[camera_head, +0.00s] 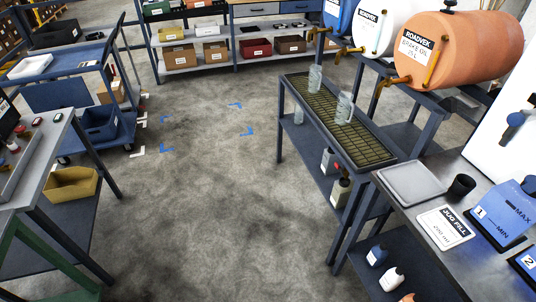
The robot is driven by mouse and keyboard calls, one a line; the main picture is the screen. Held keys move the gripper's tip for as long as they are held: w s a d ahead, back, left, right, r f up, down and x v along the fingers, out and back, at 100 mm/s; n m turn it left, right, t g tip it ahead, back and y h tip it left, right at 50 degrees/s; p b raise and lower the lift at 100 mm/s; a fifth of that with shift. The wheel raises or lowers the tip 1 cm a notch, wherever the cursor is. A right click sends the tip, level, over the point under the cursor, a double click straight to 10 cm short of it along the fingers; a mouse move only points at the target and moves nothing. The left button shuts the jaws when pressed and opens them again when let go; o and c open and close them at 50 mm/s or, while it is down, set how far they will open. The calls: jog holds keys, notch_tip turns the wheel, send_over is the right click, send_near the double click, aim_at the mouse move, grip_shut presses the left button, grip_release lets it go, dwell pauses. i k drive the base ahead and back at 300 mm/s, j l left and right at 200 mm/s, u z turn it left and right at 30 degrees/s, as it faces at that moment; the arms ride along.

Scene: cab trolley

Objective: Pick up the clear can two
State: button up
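Two clear containers stand upright on the slatted drip tray (362,150) below the barrels. The farther one is a clear can (315,79); the nearer clear can (345,107) has a visible handle. A smaller clear object (298,117) shows at the tray's left edge; I cannot tell what it is. I cannot read a number on any of them, so I cannot tell which is can two. My gripper is not in view.
Orange (465,45), white and blue barrels with taps overhang the tray. A grey bench (410,215) at right holds a black cup (461,187) and blue stands numbered 1 (500,213) and 2 (525,262). A blue trolley (85,85) stands left. The middle floor (210,200) is clear.

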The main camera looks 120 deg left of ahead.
aim_at(341, 191)
jog(key=u, duration=3.3)
